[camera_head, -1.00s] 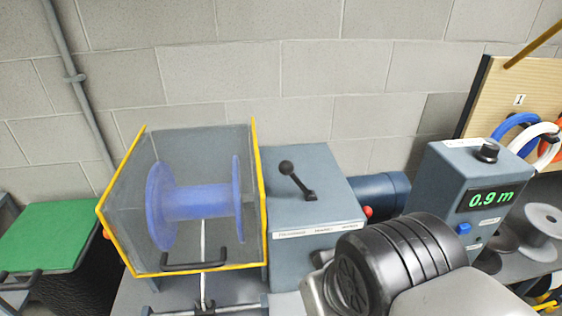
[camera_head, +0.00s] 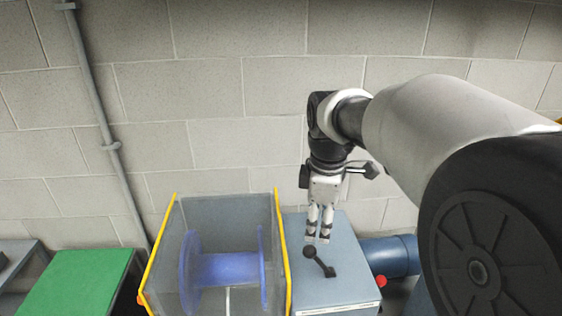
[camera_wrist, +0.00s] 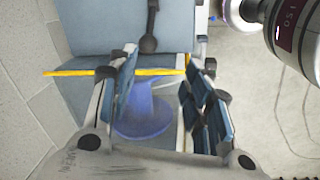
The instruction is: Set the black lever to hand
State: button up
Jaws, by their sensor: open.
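The black lever (camera_head: 319,261) stands on top of a blue-grey box (camera_head: 350,275). Its round knob leans to the upper left, and its foot is at the lower right. My gripper (camera_head: 318,241) points down just above and behind the knob, with its fingers apart and nothing between them. In the wrist view the lever (camera_wrist: 151,25) shows at the top middle, knob towards my gripper (camera_wrist: 162,62), beyond the fingertips. I see no contact. A white label strip (camera_head: 338,309) runs along the box's front edge; its words are too small to read here.
A blue spool (camera_head: 228,268) sits left of the box inside a clear guard with yellow edges (camera_head: 281,245). A blue motor (camera_head: 388,256) and a red button (camera_head: 380,282) are to the right. A green-topped surface (camera_head: 75,283) is far left. A block wall stands behind.

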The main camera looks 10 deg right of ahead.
aim_at(313, 256)
jog(key=shift+n, duration=0.8)
jog(key=w+f, duration=0.1)
jog(key=f, duration=0.4)
jog(key=w+f+b, duration=0.1)
jog(key=w+f, duration=0.1)
jog(key=f, duration=0.4)
jog(key=w+d+f, duration=0.1)
jog(key=f, duration=0.5)
jog(key=shift+w+b, duration=0.2)
jog(key=shift+b, duration=0.2)
grip_shut()
